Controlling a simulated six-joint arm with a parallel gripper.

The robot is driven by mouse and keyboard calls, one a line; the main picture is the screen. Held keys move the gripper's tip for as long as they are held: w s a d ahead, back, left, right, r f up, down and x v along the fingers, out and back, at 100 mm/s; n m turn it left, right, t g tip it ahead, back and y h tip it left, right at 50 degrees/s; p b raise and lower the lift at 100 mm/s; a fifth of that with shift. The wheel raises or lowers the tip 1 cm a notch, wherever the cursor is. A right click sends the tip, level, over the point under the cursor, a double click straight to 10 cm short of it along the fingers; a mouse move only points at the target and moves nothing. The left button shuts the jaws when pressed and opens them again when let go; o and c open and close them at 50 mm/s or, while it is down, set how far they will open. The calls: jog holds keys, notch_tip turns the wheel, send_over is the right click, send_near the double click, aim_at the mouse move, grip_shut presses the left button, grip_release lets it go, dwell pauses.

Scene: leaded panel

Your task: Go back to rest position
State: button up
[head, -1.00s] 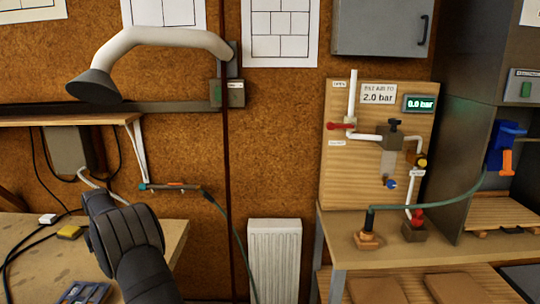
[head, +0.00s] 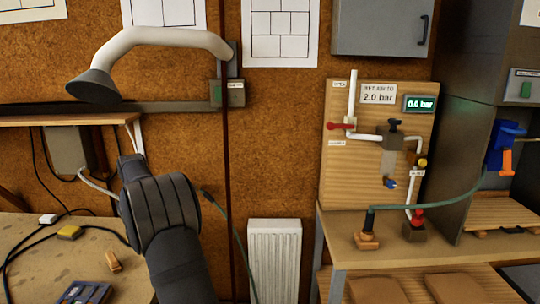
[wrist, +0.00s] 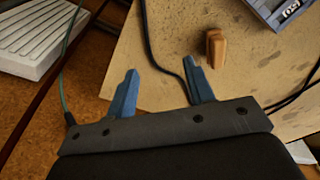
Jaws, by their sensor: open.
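My gripper (wrist: 160,66) is open in the wrist view, with its two blue fingers apart and nothing between them. It points down over the edge of the workbench (wrist: 155,85), with a small wooden piece (wrist: 215,48) lying on the bench beyond the right finger. In the head view my dark arm rises from the lower edge in front of the bench's right end, and the fingers are hidden there. The wooden piece also shows in the head view (head: 113,262), left of my arm.
The bench also holds a dark box (head: 84,292), a yellow block (head: 69,232) and black cables. A white radiator (head: 274,262) stands right of my arm. A green hose (head: 240,245) hangs close beside the arm. A valve board (head: 378,180) stands farther right.

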jog(key=w+d+f+m, duration=0.1)
jog(key=d+f+m, duration=0.1)
jog(key=d+f, duration=0.65)
jog(key=w+d+f+m, duration=0.1)
jog(key=d+f+m, duration=0.35)
jog(key=d, duration=0.75)
jog(key=s+d+f, duration=0.3)
jog(key=d+f, duration=0.1)
jog(key=d, duration=0.2)
jog(key=s+d+f+m, duration=0.1)
jog(key=s+d+f, duration=0.2)
jog(key=d+f, duration=0.1)
jog(key=s+d+f+m+h, duration=0.1)
jog(key=s+d+f, duration=0.2)
jog(key=d, duration=0.4)
jog(key=shift+s+d+f, duration=0.3)
jog(key=shift+s+f, duration=0.1)
jog(key=shift+f, duration=0.1)
